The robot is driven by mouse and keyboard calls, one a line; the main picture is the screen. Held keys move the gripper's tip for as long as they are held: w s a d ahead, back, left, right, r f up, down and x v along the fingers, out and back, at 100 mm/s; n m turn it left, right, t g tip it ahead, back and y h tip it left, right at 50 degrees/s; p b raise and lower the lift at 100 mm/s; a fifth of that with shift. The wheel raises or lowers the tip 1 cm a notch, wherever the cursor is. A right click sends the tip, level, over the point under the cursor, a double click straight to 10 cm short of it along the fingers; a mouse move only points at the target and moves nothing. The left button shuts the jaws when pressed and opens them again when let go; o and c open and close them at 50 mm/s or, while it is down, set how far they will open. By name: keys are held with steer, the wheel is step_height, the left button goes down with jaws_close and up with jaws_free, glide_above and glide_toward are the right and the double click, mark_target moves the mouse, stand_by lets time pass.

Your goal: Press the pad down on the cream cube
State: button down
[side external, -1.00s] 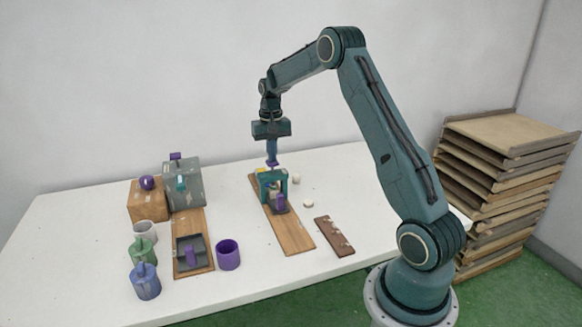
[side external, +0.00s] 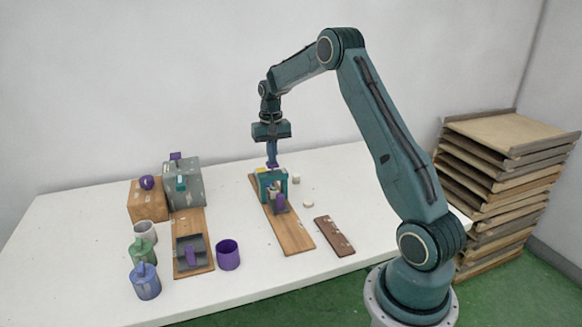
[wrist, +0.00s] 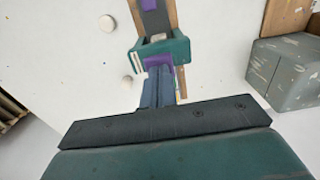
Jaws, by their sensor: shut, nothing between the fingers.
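A teal press frame (side external: 272,184) stands on the far part of a wooden board. A purple pad top (side external: 272,166) shows above it, directly under my gripper (side external: 272,161). My gripper is shut and empty, pointing straight down at the purple top, and seems to touch it. In the wrist view my fingers (wrist: 157,92) reach the purple part (wrist: 157,62) by the teal frame (wrist: 165,50). A small pale shape inside the frame may be the cream cube; it is mostly hidden. A grey holder with a purple handle (side external: 280,201) sits at the frame's front.
The wooden board (side external: 294,237) runs toward the front. Two pale round pieces (side external: 308,204) lie at its right, near a dark brown strip (side external: 335,236). Left stand a grey box (side external: 187,190), a wooden box (side external: 146,206), cups and a purple cup (side external: 228,254).

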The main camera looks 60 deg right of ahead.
steer(key=shift+r, duration=1.45)
steer(key=shift+r, duration=0.15)
steer(key=shift+r, duration=2.35)
steer(key=shift+a+r, duration=0.1)
steer(key=s+a+r+n+t, duration=0.1)
steer(key=s+a+r, duration=0.25)
steer(key=a, duration=0.25)
steer(key=s+a+r+n+t, duration=0.1)
steer(key=s+a+r+n, duration=0.1)
steer(key=s+a+r, duration=0.3)
steer(key=s+a+r+n, duration=0.1)
steer(key=a+r, duration=0.2)
steer(key=a, duration=0.4)
steer(key=s+a+f+n+t, duration=0.1)
steer(key=s+a+n, duration=0.1)
steer(key=s+a, duration=0.3)
steer(key=s+a+f+n+t, duration=0.2)
steer(key=s+a, duration=0.4)
steer(key=s, duration=0.7)
steer(key=shift+a+n+t, duration=0.25)
steer(key=shift+n+t, duration=0.05)
steer(key=shift+n, duration=0.2)
